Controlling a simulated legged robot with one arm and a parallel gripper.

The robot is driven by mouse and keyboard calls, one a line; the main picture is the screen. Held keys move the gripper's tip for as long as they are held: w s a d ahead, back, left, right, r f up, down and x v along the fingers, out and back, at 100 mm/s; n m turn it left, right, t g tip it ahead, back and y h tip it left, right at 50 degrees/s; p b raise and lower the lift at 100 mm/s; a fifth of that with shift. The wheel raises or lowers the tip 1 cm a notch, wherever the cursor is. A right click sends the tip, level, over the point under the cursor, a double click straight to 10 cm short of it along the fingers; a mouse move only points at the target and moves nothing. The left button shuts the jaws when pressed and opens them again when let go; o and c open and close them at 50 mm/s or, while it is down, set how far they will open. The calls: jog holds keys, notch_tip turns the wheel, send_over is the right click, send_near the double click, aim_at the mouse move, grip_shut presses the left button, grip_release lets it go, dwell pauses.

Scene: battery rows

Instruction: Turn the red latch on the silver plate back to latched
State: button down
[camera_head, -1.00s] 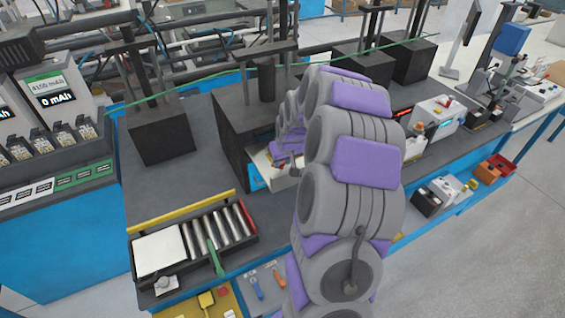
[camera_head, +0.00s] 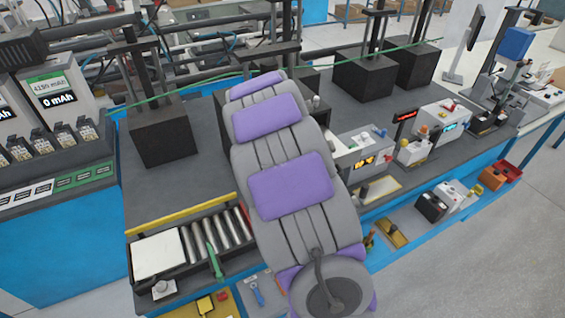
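I cannot make out the red latch or the silver plate in the head view. My grey and purple arm covers the middle of the bench, and what lies behind it is hidden. My gripper is not in view; the far end of the arm hides it. I cannot tell whether it touches anything.
A roller tray (camera_head: 222,225) with a white square panel (camera_head: 158,254) and a green lever (camera_head: 214,262) sits at the front left. A black block (camera_head: 162,138) stands behind it. Instruments with lit displays (camera_head: 362,157) stand right of my arm. Dark bench top (camera_head: 150,190) is clear at left.

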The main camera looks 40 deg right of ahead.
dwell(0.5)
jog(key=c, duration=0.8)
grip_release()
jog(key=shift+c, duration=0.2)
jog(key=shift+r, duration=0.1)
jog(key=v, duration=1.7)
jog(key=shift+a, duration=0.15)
